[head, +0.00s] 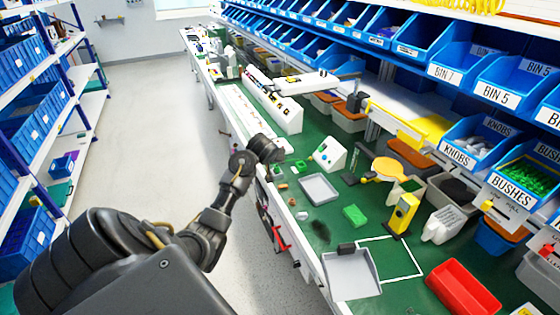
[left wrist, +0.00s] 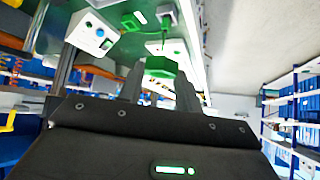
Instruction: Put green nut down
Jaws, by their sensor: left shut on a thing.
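The green nut (left wrist: 160,66) shows in the left wrist view, between the two dark fingers of my left gripper (left wrist: 159,80). The gripper is shut on it. In the head view my left gripper (head: 269,149) is over the near left edge of the green workbench (head: 325,238); its fingers and the nut are hidden behind my own wrist. Small green and brown parts (head: 300,165) lie on the bench just right of the gripper. I cannot tell the nut's exact height above the bench. My right gripper is not in view.
A white sloped button box (head: 328,153) stands right of the gripper; it also shows in the left wrist view (left wrist: 92,32). A grey tray (head: 319,189), a green block (head: 354,215) and a yellow device (head: 403,213) stand nearer. Blue bins (head: 505,85) line the right side.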

